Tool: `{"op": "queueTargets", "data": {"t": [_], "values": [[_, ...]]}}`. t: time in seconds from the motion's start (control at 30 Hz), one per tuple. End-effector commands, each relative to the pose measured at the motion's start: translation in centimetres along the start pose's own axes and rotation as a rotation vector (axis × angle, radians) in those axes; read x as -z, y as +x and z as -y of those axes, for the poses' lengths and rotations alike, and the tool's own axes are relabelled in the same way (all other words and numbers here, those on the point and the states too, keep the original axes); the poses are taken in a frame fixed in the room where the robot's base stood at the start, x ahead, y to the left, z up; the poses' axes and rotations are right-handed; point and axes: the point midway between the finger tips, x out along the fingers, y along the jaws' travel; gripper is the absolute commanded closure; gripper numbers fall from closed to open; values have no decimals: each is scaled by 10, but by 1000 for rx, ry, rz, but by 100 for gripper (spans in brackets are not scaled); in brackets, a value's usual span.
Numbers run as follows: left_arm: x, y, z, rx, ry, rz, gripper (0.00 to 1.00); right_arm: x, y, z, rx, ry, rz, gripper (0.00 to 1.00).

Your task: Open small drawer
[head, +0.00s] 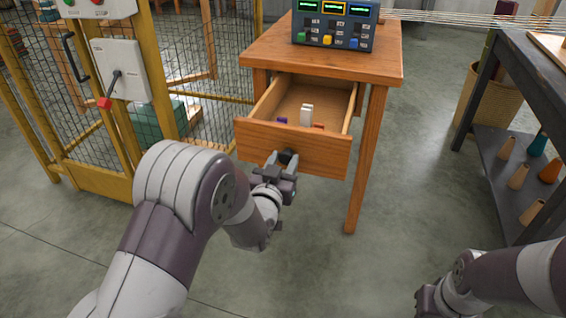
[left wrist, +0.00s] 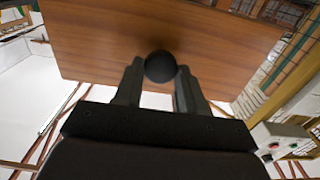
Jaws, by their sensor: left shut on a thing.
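The small wooden drawer (head: 294,146) of the side table is pulled out, and its inside shows from above. A white item (head: 307,114) and small purple and reddish items lie in it. My left gripper (head: 280,166) is at the drawer front, shut on the dark round knob (head: 290,156). In the left wrist view the black knob (left wrist: 160,67) sits between the two fingers, against the wooden drawer front (left wrist: 150,30). My right gripper (head: 428,300) is low at the lower right, apart from the drawer; its fingers are too unclear to read.
The wooden table (head: 380,60) carries a control box (head: 335,25) with green displays and coloured buttons. A yellow mesh cage (head: 160,70) stands at the left. A dark shelf with several cones (head: 519,177) stands at the right. The floor (head: 410,180) between is clear.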

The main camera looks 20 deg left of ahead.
Motion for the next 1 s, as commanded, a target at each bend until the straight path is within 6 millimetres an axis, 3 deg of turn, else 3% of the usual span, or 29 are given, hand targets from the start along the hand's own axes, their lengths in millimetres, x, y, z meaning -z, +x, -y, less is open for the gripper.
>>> {"op": "queueTargets", "data": {"t": [0.37,0.4,0.43,0.77,0.87,1.0], "values": [[0,0,0,0,0,-1,100,0,0,0,0,0,0,100],[0,0,0,0,0,-1,47,0,0,0,0,0,0,100],[0,0,0,0,0,-1,37,0,0,0,0,0,0,100],[1,-2,0,0,0,-2,35,0,-2,0,0,0,0,100],[3,-17,0,0,0,0,35,1,-8,0,0,0,0,100],[5,-55,0,0,0,2,35,2,-20,0,0,0,0,100]]}}
